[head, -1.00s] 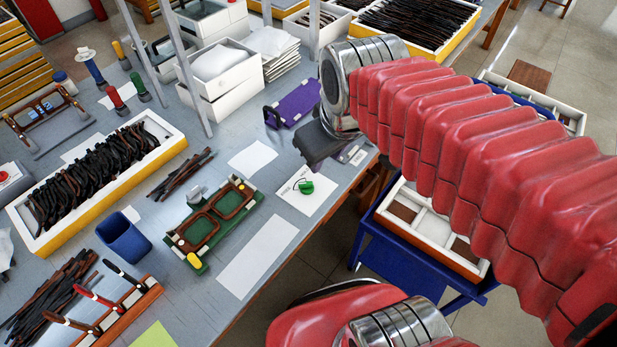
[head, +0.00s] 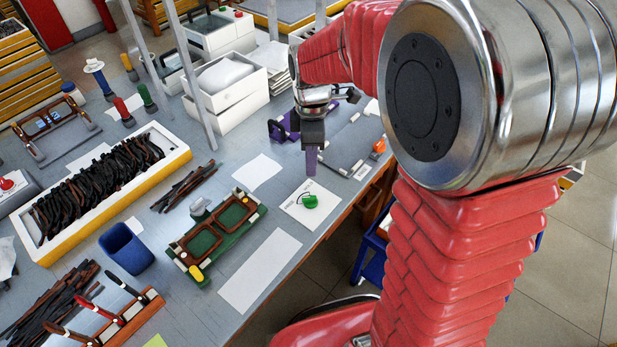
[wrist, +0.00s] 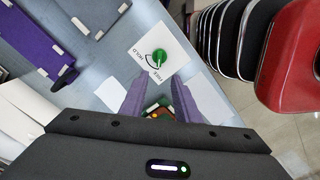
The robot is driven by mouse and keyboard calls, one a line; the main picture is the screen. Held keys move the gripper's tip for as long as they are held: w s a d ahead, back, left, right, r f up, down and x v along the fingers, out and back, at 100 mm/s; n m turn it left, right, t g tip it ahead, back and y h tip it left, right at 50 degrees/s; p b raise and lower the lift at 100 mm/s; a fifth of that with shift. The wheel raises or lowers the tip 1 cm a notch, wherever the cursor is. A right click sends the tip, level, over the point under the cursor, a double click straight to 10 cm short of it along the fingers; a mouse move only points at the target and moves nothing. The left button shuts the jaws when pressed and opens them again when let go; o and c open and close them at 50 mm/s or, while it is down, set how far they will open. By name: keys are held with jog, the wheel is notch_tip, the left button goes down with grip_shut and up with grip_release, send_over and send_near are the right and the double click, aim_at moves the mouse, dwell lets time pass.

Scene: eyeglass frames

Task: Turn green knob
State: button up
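The green knob (head: 310,201) sits on a white card (head: 308,208) near the table's front edge. In the wrist view the knob (wrist: 159,57) lies above my fingertips, beside a dark curved mark and the words HOLD and FREE. My gripper (head: 311,175) points down in the head view, and its tips appear just above the knob in the picture. It is apart from the knob. In the wrist view my gripper (wrist: 158,84) shows two purple fingers with a gap between them, and nothing is held.
A green fixture with brown eyeglass frames (head: 215,233) lies left of the knob. A purple-ended grey fixture (head: 345,140) lies behind it to the right. An orange knob (head: 379,147) stands beyond. Blank white sheets (head: 259,270) lie nearby. The table edge runs close on the right.

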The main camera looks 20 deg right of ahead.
aim_at(310, 196)
jog(key=shift+w+f+n, duration=0.35)
jog(key=shift+f+n, duration=0.05)
jog(key=shift+f, duration=0.2)
jog(key=shift+f, duration=0.1)
notch_tip(310, 196, down, 14)
jog(key=shift+r, duration=0.2)
dwell(0.3)
